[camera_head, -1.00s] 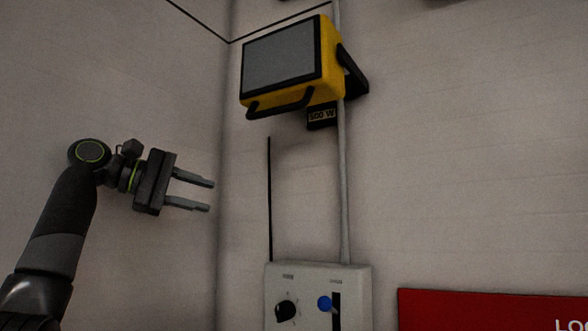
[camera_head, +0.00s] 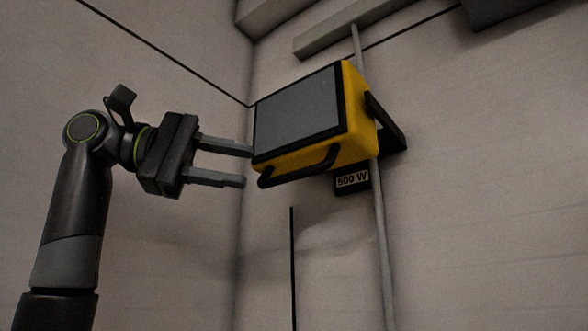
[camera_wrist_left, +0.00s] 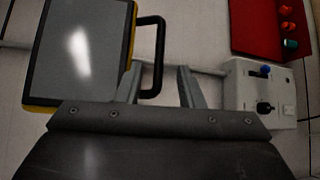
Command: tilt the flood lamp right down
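The flood lamp (camera_head: 318,118) is a yellow case with a grey face, on a black bracket (camera_head: 388,128) in the upper middle of the head view. Its face points out to the left. A black bar handle (camera_head: 300,168) runs along its lower edge. My left gripper (camera_head: 246,166) is open and empty, its fingers pointing right at the lamp's lower left side. In the left wrist view the lamp (camera_wrist_left: 80,50) is at the upper left, and its handle (camera_wrist_left: 159,55) appears between the open fingers (camera_wrist_left: 160,72). I cannot tell the remaining distance. My right gripper is out of view.
A black "500 W" plate (camera_head: 352,180) sits below the lamp, beside a vertical grey conduit (camera_head: 383,250). Grey ledges (camera_head: 350,28) are above. The left wrist view shows a white control box (camera_wrist_left: 258,95) and a red panel (camera_wrist_left: 268,28) at the right.

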